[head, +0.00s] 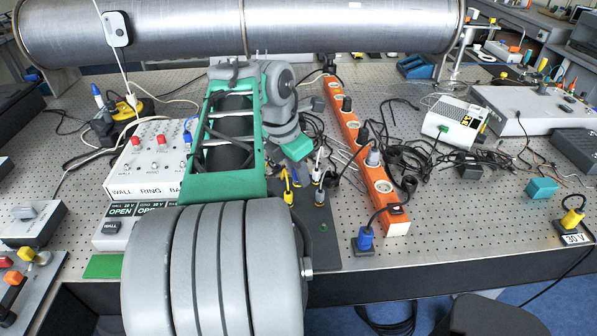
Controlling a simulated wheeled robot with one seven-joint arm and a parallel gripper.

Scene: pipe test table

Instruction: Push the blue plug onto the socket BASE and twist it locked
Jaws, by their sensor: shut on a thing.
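A blue plug (365,239) with a dark cable stands near the table's front edge, beside the near end of the orange power strip. The white box (150,165) at left carries the labels WALL, RING and a third that starts BA and is cut off by my arm. Above these labels are two red parts and one small blue part (187,137); I cannot tell whether that is a plug. The BASE socket cannot be made out.
The orange power strip (347,124) runs lengthwise right of my arm, with loose black cables beside it. A large steel pipe (300,29) spans the back. Several small yellow, blue and grey parts stand on a dark plate (324,235).

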